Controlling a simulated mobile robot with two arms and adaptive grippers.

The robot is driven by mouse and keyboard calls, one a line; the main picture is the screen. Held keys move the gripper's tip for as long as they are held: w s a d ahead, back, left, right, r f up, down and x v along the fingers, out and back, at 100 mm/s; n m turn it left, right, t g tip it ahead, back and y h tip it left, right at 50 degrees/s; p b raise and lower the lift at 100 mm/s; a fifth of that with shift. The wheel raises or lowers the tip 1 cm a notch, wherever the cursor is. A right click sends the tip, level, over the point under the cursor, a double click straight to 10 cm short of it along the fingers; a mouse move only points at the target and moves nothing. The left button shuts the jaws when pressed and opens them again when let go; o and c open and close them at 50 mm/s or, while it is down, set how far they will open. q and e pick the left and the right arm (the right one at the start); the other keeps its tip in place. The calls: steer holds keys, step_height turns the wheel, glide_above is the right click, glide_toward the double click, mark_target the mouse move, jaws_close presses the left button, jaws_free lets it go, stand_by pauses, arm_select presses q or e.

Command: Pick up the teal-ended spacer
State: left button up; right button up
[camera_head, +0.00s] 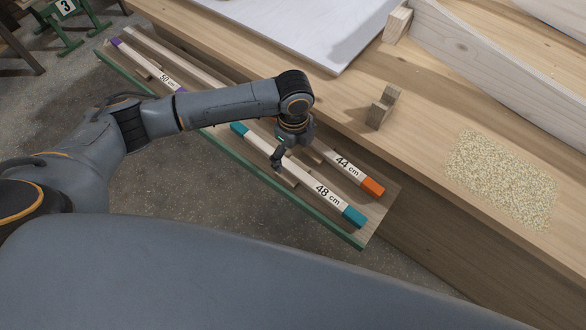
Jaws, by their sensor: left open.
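The teal-ended spacer (304,179) is a pale wooden bar marked "48 cm" with a teal tip at each end. It lies lengthwise on the green-edged shelf along the bench front. My left gripper (279,160) is open and points down at the spacer's middle stretch, covering a small part of it. I cannot tell whether the fingers touch the bar or straddle it. My right gripper is not in view.
An orange-ended spacer (345,166) marked "44 cm" lies beside it toward the bench. A purple-ended spacer (146,64) marked "50 cm" lies farther left on the shelf (352,238). A small wooden block (381,108) stands on the bench (420,150).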

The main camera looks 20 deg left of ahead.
mark_target(292, 168)
arm_select(q)
step_height(292, 168, down, 8)
steer(key=shift+f, duration=0.1)
stand_by(0.4)
steer(key=shift+a, duration=0.1)
steer(key=c, duration=1.8)
